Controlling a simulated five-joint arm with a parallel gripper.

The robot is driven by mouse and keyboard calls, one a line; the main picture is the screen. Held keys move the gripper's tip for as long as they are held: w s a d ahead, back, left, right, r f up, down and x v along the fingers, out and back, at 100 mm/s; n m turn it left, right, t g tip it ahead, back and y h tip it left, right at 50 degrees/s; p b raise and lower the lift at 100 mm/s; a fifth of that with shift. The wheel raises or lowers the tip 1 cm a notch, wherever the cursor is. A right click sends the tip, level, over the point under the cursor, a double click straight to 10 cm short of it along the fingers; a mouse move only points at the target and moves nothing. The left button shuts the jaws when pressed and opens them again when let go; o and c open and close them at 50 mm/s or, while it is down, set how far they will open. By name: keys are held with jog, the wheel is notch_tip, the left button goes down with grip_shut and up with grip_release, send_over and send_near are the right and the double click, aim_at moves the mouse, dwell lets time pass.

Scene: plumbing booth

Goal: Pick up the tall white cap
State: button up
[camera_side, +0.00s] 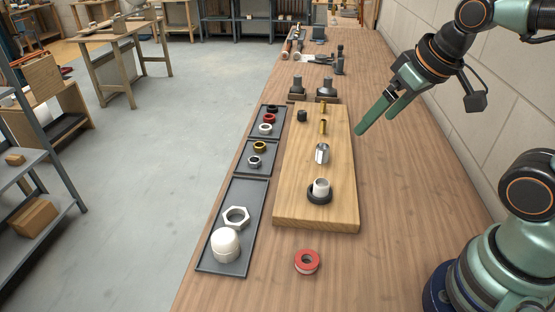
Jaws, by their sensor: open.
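The tall white cap (226,246) is a domed white piece standing in the nearest dark tray (233,266), at the tray's front end. My gripper (374,121) is at the upper right, above the right edge of the wooden board, with its green fingers pointing down and left. It is open and empty, and well apart from the cap. Nothing hides the cap.
A large hex nut (236,217) lies just behind the cap in the same tray. The wooden board (290,205) holds a white fitting in a black ring (320,190), a silver fitting (322,153) and brass pieces. A red tape roll (307,262) lies right of the cap.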

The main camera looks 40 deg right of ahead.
jog(key=w+a+n+g, duration=0.2)
jog(key=w+a+n, duration=0.4)
jog(key=a, duration=0.1)
jog(key=n+g, duration=0.4)
jog(key=n, duration=0.8)
send_over(226, 234)
notch_tip(226, 234, down, 13)
jog(key=shift+w+d+r, duration=0.1)
jog(key=shift+w, duration=0.05)
notch_tip(226, 234, down, 6)
jog(key=shift+f, duration=2.8)
jog(key=c, duration=1.3)
jog(key=shift+r, duration=0.1)
jog(key=shift+r, duration=0.1)
